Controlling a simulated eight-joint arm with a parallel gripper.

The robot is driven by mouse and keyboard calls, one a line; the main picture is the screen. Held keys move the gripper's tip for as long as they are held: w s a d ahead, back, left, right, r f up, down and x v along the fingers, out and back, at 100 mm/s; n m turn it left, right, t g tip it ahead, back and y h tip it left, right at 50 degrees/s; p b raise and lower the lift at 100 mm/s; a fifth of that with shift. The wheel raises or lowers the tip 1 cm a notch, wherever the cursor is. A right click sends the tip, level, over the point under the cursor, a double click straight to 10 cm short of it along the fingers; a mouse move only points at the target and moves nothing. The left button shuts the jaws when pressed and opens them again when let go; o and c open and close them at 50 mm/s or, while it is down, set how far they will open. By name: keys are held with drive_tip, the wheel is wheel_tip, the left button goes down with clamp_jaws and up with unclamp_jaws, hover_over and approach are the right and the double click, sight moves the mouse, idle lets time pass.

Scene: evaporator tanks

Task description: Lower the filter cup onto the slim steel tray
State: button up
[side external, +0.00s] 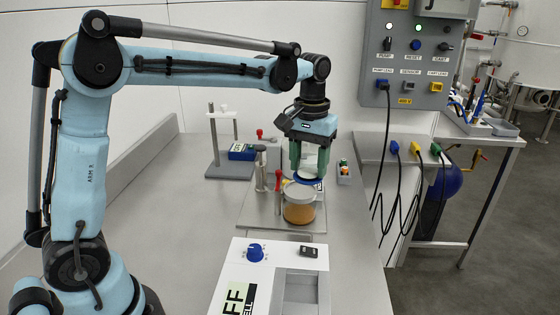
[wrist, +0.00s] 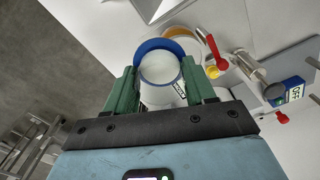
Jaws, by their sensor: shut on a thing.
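The filter cup (side external: 310,163) is a pale, clear-walled cup with a blue ring. My gripper (side external: 308,150) is shut on it and holds it in the air. In the wrist view, the cup (wrist: 161,80) sits between the two green fingers of my gripper (wrist: 160,70), with its blue ring toward the top. A thin grey steel plate (side external: 258,212) lies on the bench below; I cannot tell for sure that it is the slim steel tray. A glass jar (side external: 300,209) with amber contents stands on this plate, just under the cup in the side view.
A red-handled valve (side external: 278,184) and steel posts stand left of the jar. A stand (side external: 222,150) and a blue box (side external: 243,152) are behind. A white instrument with a blue knob (side external: 255,252) is in front. The left bench area is clear.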

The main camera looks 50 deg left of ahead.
drive_tip(key=s+d+r, duration=0.3)
drive_tip(key=d+r, duration=0.1)
drive_tip(key=d, duration=0.2)
drive_tip(key=s+a+f, duration=0.2)
drive_tip(key=a+f, duration=0.1)
drive_tip(key=f, duration=0.1)
drive_tip(key=s+a+f, duration=0.3)
drive_tip(key=f, duration=0.2)
drive_tip(key=s+a+f, duration=0.3)
drive_tip(key=f, duration=0.2)
drive_tip(key=shift+f, duration=0.1)
drive_tip(key=shift+f, duration=0.1)
drive_tip(key=shift+f, duration=2.15)
drive_tip(key=shift+f, duration=0.1)
